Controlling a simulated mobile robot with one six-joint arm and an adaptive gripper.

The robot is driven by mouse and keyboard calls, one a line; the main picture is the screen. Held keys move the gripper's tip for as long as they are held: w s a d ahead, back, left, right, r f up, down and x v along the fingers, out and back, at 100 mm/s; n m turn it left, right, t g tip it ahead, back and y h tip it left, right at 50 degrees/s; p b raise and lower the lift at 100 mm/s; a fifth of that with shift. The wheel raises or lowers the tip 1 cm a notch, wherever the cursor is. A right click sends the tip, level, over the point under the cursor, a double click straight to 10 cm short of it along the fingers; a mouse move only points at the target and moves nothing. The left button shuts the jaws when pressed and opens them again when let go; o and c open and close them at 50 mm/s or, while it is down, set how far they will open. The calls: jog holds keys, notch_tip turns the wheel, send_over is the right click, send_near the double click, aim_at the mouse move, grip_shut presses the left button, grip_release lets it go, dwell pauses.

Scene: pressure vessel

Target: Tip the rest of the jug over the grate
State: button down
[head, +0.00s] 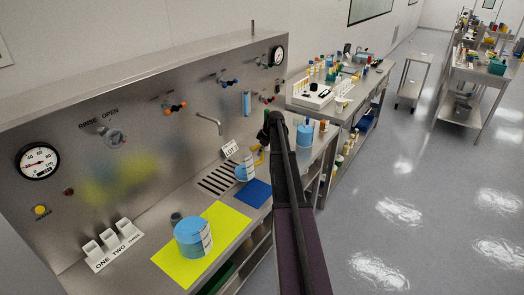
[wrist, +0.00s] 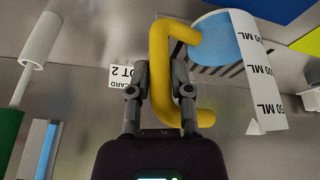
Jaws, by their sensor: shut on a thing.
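A blue jug (head: 243,170) with a white scale label and a yellow handle (head: 260,155) is at the right end of the slotted grate (head: 214,184). In the wrist view the jug (wrist: 222,42) is at the upper right, its label facing right and its yellow handle (wrist: 158,55) between the fingers. My gripper (wrist: 160,80) is shut on that handle. In the head view my arm hides most of the gripper. Some grate slots show behind the jug in the wrist view. I cannot tell the jug's exact tilt or its contents.
A card reading discard lot 2 (head: 231,149) stands behind the grate. A blue mat (head: 257,193) lies to its right. A tap (head: 209,121) juts from the panel.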

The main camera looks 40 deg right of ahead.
aim_at(257, 146)
jog(key=shift+a+r+h+p, duration=0.35)
jog(key=shift+r+h+p, duration=0.15)
jog(key=shift+r+p, duration=0.3)
jog(key=shift+a+r+h+p, duration=0.45)
jog(key=shift+a+r+h, duration=0.2)
jog(key=shift+a+h, duration=0.35)
jog(key=shift+d, duration=0.1)
jog(key=shift+a+r+n+h, duration=0.3)
jog(key=shift+a+r+h, duration=0.1)
jog(key=shift+a+h, duration=0.4)
jog(key=shift+a+r+h+p, duration=0.95)
jog(key=shift+a+r, duration=0.1)
jog(key=shift+r, duration=0.15)
